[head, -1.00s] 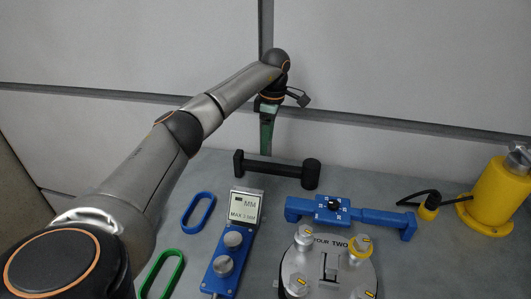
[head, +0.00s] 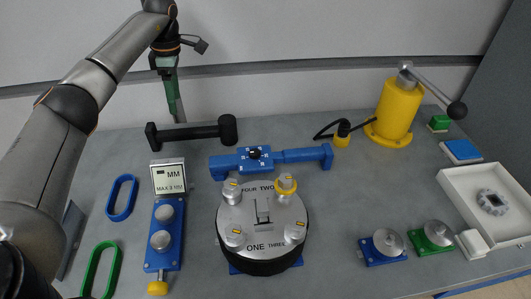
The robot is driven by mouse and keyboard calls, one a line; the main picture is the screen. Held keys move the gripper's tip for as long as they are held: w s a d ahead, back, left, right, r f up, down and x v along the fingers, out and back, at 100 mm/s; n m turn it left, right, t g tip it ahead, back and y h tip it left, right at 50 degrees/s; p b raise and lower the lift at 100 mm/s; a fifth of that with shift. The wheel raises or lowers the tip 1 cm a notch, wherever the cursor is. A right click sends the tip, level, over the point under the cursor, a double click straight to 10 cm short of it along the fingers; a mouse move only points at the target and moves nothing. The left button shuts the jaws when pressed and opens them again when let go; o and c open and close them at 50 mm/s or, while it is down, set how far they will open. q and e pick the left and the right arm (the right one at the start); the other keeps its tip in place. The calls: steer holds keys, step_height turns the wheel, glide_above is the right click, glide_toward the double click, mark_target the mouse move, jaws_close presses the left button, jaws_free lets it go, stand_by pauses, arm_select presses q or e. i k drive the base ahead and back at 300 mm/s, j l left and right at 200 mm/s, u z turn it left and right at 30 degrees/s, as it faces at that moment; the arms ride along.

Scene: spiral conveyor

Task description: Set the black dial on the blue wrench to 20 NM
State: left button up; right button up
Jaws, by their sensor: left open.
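The blue wrench (head: 301,156) lies on the grey table behind the round grey device, its length running left to right. Its black dial (head: 254,153) sits on the square blue middle block among small white marks, too small to read. My left gripper (head: 174,108) has green fingers pointing down. It is open and empty, up and to the left of the wrench, near the back wall and apart from the dial. My right gripper is not in view.
A black handle-like bar (head: 188,133) lies below my left gripper. The round device with knobs (head: 262,222) stands in front of the wrench. A yellow cylinder with a lever (head: 396,110) stands at back right. A white tray (head: 462,190) is far right.

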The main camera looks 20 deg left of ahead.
mark_target(254, 154)
steer(key=k+l, duration=0.35)
steer(key=l, duration=0.15)
steer(key=k+l, duration=0.75)
steer(key=l, duration=0.25)
